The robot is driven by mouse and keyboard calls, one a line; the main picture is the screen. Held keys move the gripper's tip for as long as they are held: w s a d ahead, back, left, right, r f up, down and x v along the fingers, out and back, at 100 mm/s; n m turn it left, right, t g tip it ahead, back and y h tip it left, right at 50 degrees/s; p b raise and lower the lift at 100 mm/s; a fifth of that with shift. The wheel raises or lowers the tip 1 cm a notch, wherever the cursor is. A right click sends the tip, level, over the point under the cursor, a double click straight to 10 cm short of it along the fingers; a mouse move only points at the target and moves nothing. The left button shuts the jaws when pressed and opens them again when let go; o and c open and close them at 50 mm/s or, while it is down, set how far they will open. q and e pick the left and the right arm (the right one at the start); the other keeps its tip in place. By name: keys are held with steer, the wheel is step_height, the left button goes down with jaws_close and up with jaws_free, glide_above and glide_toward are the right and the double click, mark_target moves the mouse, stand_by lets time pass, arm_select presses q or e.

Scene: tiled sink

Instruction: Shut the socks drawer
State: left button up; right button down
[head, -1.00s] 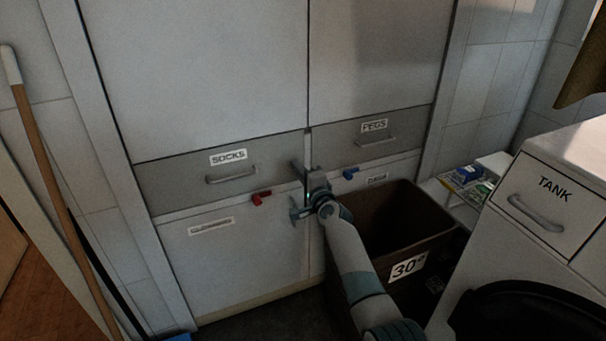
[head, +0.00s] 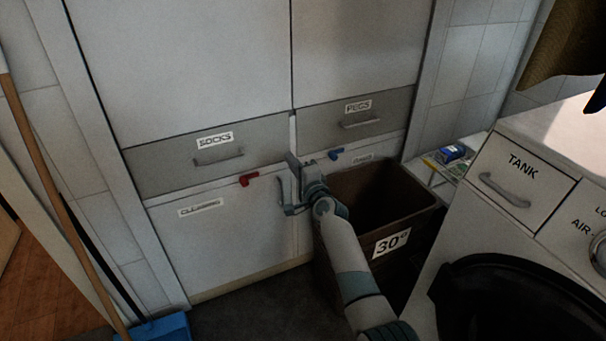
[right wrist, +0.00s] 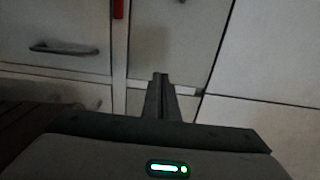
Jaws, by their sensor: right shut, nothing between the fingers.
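The socks drawer (head: 172,158) is a grey front in the cabinet, left of centre in the head view. It carries a SOCKS label and a bar handle (head: 219,158). Its front looks about level with the cabinet face; a small gap cannot be ruled out. My right gripper (head: 286,184) is shut and empty, in front of the cabinet to the right of and below the socks handle. In the right wrist view its closed fingers (right wrist: 160,92) point at the cabinet fronts. My left gripper is not in view.
The pegs drawer (head: 393,112) is to the right, with a red handle (head: 249,180) and a blue handle (head: 336,154) below the drawers. A brown bin (head: 345,245) stands below my right arm. A washing machine (head: 500,230) is at the right, a broom (head: 50,190) at the left.

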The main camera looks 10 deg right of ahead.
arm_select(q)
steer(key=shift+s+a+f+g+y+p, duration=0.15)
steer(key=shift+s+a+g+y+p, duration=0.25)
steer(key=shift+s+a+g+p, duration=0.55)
arm_select(e)
steer(key=v, duration=0.7)
steer(key=shift+s+d, duration=0.15)
steer(key=shift+s, duration=0.1)
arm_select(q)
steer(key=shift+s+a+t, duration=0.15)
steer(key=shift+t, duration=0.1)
